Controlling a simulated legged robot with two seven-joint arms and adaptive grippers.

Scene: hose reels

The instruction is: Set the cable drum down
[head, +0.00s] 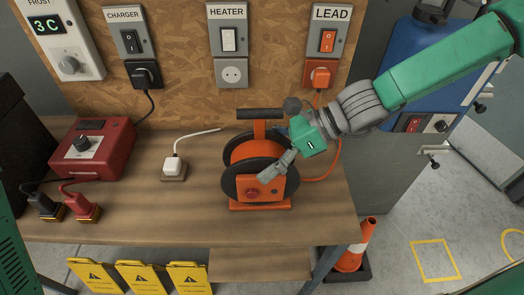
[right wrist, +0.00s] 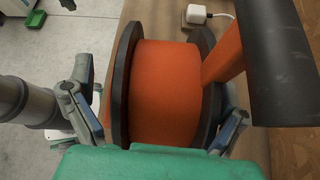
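The cable drum (head: 250,150) is orange with black flanges, a black top handle and a red knob on its front. It stands upright, its base appearing to rest on the wooden bench (head: 130,218). My right gripper (head: 275,160) reaches in from the right, one finger in front of the drum; the other is hidden behind it. In the right wrist view, the fingers of my right gripper (right wrist: 155,100) straddle the drum (right wrist: 165,92). A gap shows between the left finger and the near flange, so the gripper looks open. My left gripper is out of view.
An orange cable runs from the LEAD socket (head: 320,72) down behind the drum. A white plug (head: 174,168) and a red box (head: 92,148) stand to the left. Yellow signs (head: 140,275) and a traffic cone (head: 355,250) are below the bench's front edge.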

